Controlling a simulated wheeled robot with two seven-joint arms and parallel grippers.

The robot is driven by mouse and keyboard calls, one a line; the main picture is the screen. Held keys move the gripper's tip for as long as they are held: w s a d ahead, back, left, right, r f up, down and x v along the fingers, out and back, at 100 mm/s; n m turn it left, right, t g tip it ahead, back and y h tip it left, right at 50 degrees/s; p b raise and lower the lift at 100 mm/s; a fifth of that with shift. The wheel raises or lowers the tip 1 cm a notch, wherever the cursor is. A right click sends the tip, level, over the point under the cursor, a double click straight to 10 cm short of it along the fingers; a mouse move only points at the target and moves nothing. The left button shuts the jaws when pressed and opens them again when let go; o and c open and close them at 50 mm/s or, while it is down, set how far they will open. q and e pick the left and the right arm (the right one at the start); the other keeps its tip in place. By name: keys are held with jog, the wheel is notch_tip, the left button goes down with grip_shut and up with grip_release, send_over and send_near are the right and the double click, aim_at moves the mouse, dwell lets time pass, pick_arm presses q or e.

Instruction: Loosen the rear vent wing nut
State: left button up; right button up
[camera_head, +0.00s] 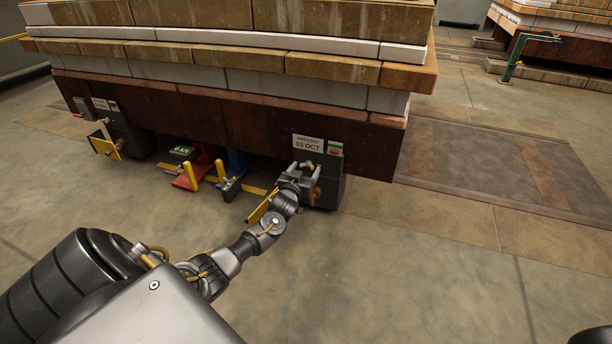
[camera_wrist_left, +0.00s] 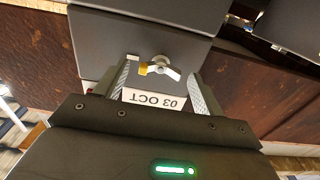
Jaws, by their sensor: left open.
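My left gripper (camera_head: 297,179) is at the front of a dark box (camera_head: 334,184) under the right end of the stack. In the left wrist view the gripper (camera_wrist_left: 162,69) is open. Its two ridged fingers stand on either side of a pale metal wing nut (camera_wrist_left: 161,69) on the dark box face. The nut lies between the fingertips; I see gaps on both sides and no clear contact. A small yellow piece sits at its left wing. A white label reading "03 OCT" (camera_head: 308,143) is above the gripper and appears upside down in the wrist view. My right gripper is not in view.
A layered stack of tan and white slabs (camera_head: 230,50) rests on a rust-brown beam (camera_head: 240,118) overhead. Left of the gripper are a red foot part (camera_head: 188,182), a blue part (camera_head: 237,162) and another dark box (camera_head: 125,140). The floor in front is clear.

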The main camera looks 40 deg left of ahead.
pick_arm(q)
jog(key=shift+w+a, duration=0.2)
jog(key=shift+w, duration=0.25)
jog(key=c, duration=1)
jog(key=shift+d, duration=0.1)
jog(key=shift+r, duration=0.1)
